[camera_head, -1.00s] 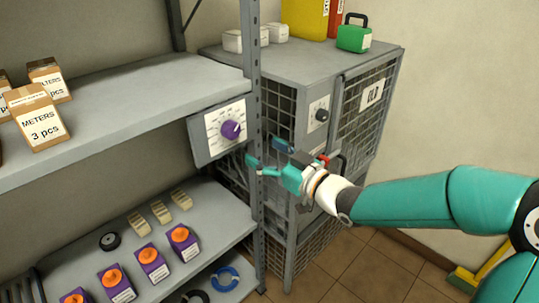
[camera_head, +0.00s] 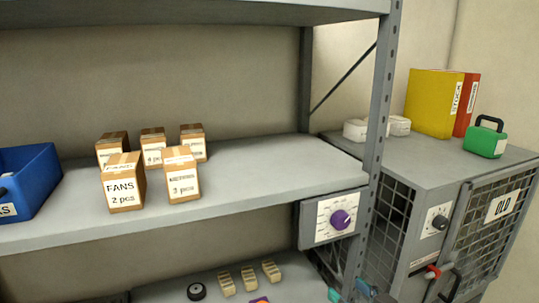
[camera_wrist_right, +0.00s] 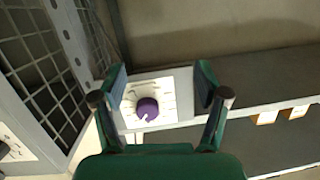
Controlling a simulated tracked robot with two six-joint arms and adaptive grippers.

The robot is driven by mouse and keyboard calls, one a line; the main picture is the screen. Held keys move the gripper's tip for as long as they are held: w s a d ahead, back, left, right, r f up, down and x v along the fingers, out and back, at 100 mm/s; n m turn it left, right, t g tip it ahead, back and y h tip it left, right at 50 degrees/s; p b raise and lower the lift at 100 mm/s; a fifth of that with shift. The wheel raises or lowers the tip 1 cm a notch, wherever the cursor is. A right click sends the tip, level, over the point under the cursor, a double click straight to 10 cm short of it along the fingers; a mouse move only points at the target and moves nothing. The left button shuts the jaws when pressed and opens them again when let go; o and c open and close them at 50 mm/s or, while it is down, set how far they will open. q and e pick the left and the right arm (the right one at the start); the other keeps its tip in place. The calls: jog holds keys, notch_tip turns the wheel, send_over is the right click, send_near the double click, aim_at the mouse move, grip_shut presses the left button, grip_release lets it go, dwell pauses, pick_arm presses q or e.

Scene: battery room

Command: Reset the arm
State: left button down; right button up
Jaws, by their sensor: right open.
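My right gripper (camera_wrist_right: 161,88) is open and empty in the right wrist view, its two teal fingers spread to either side of a purple knob (camera_wrist_right: 147,108) on a white dial plate. The fingers look apart from the knob. In the head view the purple knob (camera_head: 340,220) is on a grey box at the shelf's right end, and only the tips of my right gripper (camera_head: 350,292) show at the bottom edge. My left gripper is in neither view.
A grey mesh cabinet labelled OLD (camera_head: 502,207) stands right of the shelf, with a green case (camera_head: 485,142) and yellow binder (camera_head: 434,103) on top. The shelf (camera_head: 250,190) holds small cartons (camera_head: 124,184) and a blue bin (camera_head: 30,185). The shelf post (camera_head: 382,110) stands close to the dial.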

jog(key=s+a+f+m+g, duration=0.1)
jog(key=s+a+f+g, duration=0.1)
jog(key=f, duration=0.4)
jog(key=s+a+f+m+g, duration=0.1)
jog(key=s+a+f+g, duration=0.1)
jog(key=f, duration=0.5)
jog(key=s+a+f+m+g+h+p, duration=0.2)
jog(key=s+f+m+g, duration=0.2)
jog(key=s+f+g, duration=0.5)
jog(key=s+f, duration=0.8)
jog(key=s, duration=0.4)
jog(key=shift+s+a+f+h, duration=0.3)
jog(key=shift+a+f, duration=0.05)
jog(key=shift+a, duration=0.05)
